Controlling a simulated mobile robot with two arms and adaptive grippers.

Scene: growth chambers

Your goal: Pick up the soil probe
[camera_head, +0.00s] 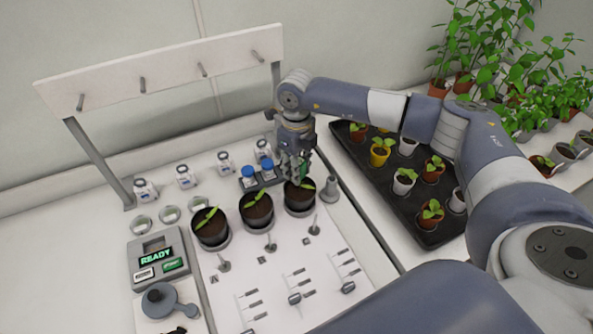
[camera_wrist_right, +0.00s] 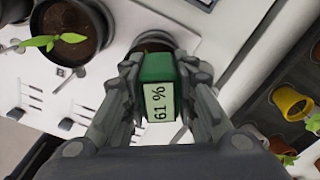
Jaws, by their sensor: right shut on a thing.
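The soil probe has a green head with a small display reading 61 % and shows in the right wrist view (camera_wrist_right: 160,95). A sliver of its green head (camera_head: 306,167) shows in the head view. My right gripper (camera_head: 297,172) is shut on the probe head, with fingers on both sides of it in the right wrist view (camera_wrist_right: 160,90). It is over the rightmost of three dark soil pots (camera_head: 300,199). The probe's lower end is hidden, so I cannot tell whether it is in the soil. My left gripper is not in view.
Two more seedling pots (camera_head: 211,228) (camera_head: 257,209) stand to the left. Blue-capped bottles (camera_head: 249,173) stand close behind. A device reading READY (camera_head: 158,258) is at the left. A black tray (camera_head: 392,203) of small plants lies at the right, under my right arm.

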